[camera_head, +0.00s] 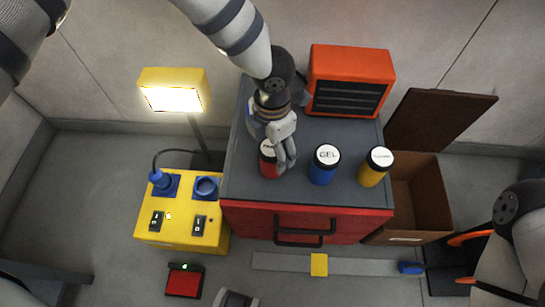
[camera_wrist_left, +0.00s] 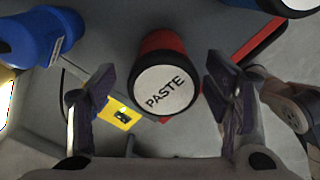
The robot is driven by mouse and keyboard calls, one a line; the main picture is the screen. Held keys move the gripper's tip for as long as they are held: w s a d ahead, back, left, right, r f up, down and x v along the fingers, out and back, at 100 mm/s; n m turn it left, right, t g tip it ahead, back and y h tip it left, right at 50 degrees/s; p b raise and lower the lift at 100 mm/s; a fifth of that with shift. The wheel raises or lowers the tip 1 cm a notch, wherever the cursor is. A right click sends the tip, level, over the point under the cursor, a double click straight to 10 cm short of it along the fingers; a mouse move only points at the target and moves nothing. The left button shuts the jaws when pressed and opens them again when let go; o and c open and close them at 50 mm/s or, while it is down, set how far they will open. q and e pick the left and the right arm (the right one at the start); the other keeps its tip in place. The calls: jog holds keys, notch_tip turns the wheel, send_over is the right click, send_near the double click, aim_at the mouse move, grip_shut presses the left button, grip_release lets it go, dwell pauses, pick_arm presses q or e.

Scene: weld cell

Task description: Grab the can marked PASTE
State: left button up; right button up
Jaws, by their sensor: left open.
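The PASTE can is red with a dark rim and a white lid; it stands on the grey top of the red cabinet. In the head view the can (camera_head: 267,163) is partly covered by my left gripper (camera_head: 284,158). In the left wrist view the PASTE lid (camera_wrist_left: 166,91) faces the camera between the two fingers of my left gripper (camera_wrist_left: 160,82). The fingers are open, with a visible gap on each side of the lid; I see no contact. My right gripper is not in view.
A blue GEL can (camera_head: 323,168) and a yellow can (camera_head: 374,168) stand to the right on the cabinet (camera_head: 235,170). An orange slatted box (camera_head: 350,75) sits behind. A yellow socket box (camera_head: 185,225) with a lamp (camera_head: 173,92) stands left, an open brown carton (camera_head: 420,185) right.

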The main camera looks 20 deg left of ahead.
pick_arm(q)
jog(key=f, duration=0.2)
jog(key=f+b, duration=0.1)
jog(key=f, duration=0.2)
jog(key=shift+s+f, duration=0.2)
jog(key=shift+f, duration=0.05)
jog(key=c, duration=1.6)
jog(key=shift+o, duration=0.2)
jog(key=shift+r, duration=0.1)
jog(key=shift+r, duration=0.1)
